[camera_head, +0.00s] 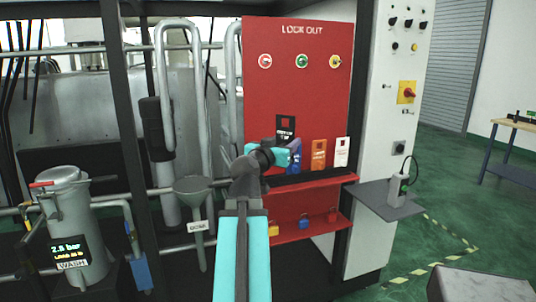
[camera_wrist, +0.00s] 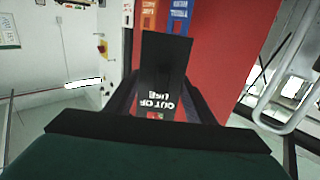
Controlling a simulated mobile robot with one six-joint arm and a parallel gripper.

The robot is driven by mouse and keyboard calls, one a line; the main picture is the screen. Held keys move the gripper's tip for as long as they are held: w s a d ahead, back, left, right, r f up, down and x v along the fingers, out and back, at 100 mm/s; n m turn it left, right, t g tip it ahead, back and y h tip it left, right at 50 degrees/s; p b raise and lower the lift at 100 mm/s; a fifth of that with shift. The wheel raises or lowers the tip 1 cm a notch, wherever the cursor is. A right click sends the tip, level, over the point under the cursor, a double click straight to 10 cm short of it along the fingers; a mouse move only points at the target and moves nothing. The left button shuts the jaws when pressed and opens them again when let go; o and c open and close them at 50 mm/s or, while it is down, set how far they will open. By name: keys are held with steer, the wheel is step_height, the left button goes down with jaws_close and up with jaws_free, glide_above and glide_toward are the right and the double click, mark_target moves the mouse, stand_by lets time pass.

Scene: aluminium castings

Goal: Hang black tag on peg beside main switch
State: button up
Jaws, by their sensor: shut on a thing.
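The black tag (camera_head: 286,127) is upright in my gripper (camera_head: 277,155), in front of the red lock-out board. In the wrist view the black tag (camera_wrist: 165,62) stands between the two dark fingers (camera_wrist: 160,103), and its white lettering is upside down. My gripper is shut on its lower part. The main switch (camera_head: 406,92), a red knob on a yellow plate, is on the pale cabinet to the right, well apart from the tag. It shows small at the left of the wrist view (camera_wrist: 102,47). I cannot make out the peg for certain.
Blue (camera_head: 296,156), orange (camera_head: 318,154) and white (camera_head: 341,152) tags stand along the board's upper ledge. Padlocks sit on the red lower shelf (camera_head: 310,231). A grey side shelf (camera_head: 390,207) with a handheld device juts out below the cabinet. Pipes and a funnel (camera_head: 193,188) are left.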

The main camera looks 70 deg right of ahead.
mark_target(280, 137)
steer(key=shift+w+d+r+p, duration=0.2)
steer(key=shift+w+d+p, duration=0.2)
steer(key=shift+p, duration=0.25)
steer(key=shift+w+d+p, duration=0.1)
steer(key=shift+d+p, duration=0.05)
steer(key=shift+p, duration=0.55)
steer(key=shift+d+p, duration=0.1)
steer(key=shift+p, duration=0.25)
steer(key=shift+w+d+p, duration=0.25)
steer(key=shift+d+p, duration=0.05)
steer(key=shift+p, duration=0.7)
steer(key=w+d+p, duration=0.1)
steer(key=p, duration=0.3)
steer(key=shift+p, duration=0.3)
steer(key=w+d+p, duration=0.3)
steer(key=w+d, duration=0.4)
steer(key=d, duration=0.2)
step_height(280, 137, down, 8)
steer(key=p, duration=0.2)
steer(key=shift+a+r, duration=0.2)
